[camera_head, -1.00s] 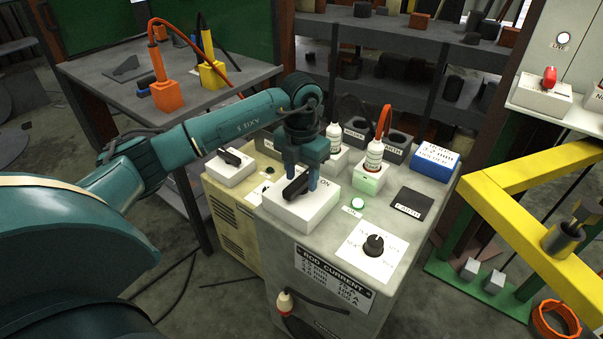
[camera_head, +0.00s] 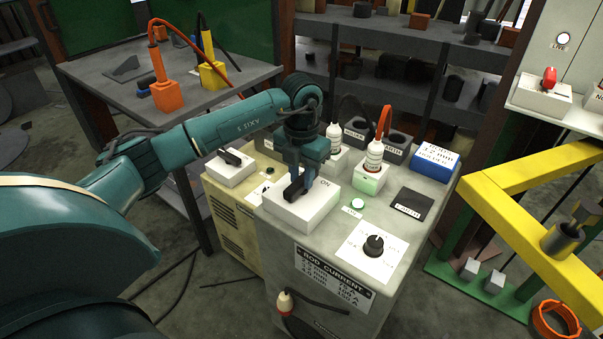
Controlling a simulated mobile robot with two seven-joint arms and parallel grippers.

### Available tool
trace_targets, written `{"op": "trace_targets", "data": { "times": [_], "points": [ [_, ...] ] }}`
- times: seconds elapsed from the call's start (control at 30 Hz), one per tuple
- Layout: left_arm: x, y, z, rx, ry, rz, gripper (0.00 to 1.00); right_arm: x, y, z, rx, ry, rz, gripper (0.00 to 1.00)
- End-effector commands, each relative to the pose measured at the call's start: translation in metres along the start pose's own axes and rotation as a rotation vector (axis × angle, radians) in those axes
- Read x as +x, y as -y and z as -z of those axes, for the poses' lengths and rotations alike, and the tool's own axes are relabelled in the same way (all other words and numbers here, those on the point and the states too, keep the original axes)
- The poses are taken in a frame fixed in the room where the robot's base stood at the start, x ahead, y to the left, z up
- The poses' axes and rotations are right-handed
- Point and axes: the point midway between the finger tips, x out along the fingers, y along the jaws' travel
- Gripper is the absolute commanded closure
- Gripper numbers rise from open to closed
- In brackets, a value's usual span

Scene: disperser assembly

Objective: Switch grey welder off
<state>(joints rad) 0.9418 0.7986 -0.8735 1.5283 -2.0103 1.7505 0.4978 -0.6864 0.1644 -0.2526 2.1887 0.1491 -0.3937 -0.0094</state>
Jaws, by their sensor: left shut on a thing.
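The grey welder (camera_head: 385,222) stands at the centre, a light grey cabinet with a "ROD CURRENT" plate on its front. On its top left is a white switch box (camera_head: 312,208) with a black rotary handle (camera_head: 293,190) and an "ON" label. My left gripper (camera_head: 299,184) points down over this box and is shut on the black handle, partly hiding it. A black dial (camera_head: 374,243) sits on a white plate nearer the front. My right gripper is not in view.
A cream machine (camera_head: 232,222) with its own black-handled switch (camera_head: 230,159) adjoins on the left. White bottles, an orange cable and a blue box (camera_head: 435,163) stand behind on the grey top. A yellow frame (camera_head: 530,210) stands right. A grey table (camera_head: 130,95) is back left.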

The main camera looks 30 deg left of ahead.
Motion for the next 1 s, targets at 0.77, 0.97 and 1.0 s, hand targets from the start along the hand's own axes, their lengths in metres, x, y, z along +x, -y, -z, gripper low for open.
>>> {"op": "trace_targets", "data": {
  "times": [0.77, 0.97, 1.0],
  "points": [
    [-0.003, 0.0, 0.0, -0.642, 0.0, 0.001, 0.99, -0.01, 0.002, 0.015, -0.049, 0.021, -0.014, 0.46],
    [-0.003, -0.001, 0.0, -0.832, 0.001, 0.0, 0.99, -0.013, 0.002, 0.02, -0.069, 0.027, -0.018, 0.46],
    [-0.003, -0.001, -0.001, -0.87, 0.001, 0.0, 0.99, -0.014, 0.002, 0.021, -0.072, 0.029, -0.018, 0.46]
  ]
}}
